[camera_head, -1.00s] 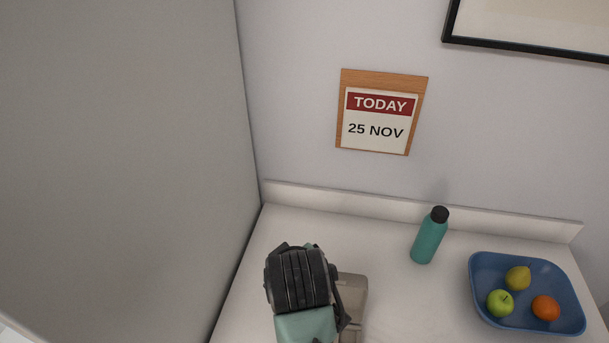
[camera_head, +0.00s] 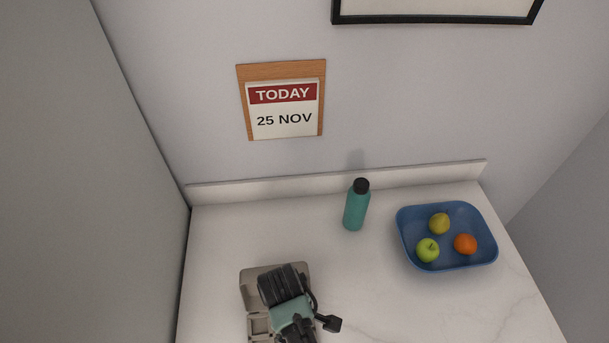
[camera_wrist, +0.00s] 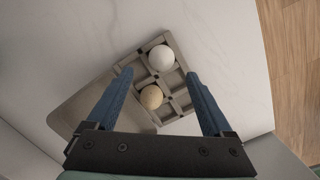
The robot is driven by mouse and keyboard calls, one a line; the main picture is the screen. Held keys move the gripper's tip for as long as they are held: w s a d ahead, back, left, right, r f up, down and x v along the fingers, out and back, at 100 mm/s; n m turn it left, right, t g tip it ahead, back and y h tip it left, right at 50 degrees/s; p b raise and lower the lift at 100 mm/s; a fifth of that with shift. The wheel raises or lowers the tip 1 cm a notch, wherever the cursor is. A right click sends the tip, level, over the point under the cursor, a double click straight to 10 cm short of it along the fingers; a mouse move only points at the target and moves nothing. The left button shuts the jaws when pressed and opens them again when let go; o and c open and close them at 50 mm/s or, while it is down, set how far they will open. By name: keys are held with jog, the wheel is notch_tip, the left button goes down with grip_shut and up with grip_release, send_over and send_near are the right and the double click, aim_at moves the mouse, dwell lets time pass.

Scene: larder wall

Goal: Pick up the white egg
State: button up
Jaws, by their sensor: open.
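In the wrist view the white egg (camera_wrist: 161,57) sits in the far compartment of a grey-beige egg carton (camera_wrist: 182,101). A cream-tan egg (camera_wrist: 151,97) sits in a nearer compartment. My gripper (camera_wrist: 158,75) is open, its two blue fingers pointing toward the carton with both eggs showing between them. Nothing is held. The white egg is just beyond the fingertip line in the picture. In the head view the carton (camera_head: 254,293) is partly covered by my arm, and the eggs and fingers are hidden there.
A teal bottle (camera_head: 355,208) stands behind and right of the carton. A blue tray (camera_head: 405,253) with a pear, a green apple and an orange is farther right. A wall closes the counter (camera_head: 400,310) on the left. The counter between carton and tray is clear.

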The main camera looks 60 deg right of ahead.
jog(key=f, duration=0.1)
jog(key=s+f+p, duration=0.1)
jog(key=f, duration=0.1)
jog(key=shift+s+f, duration=0.1)
jog(key=shift+s, duration=0.1)
jog(key=shift+f, duration=0.7)
grip_shut()
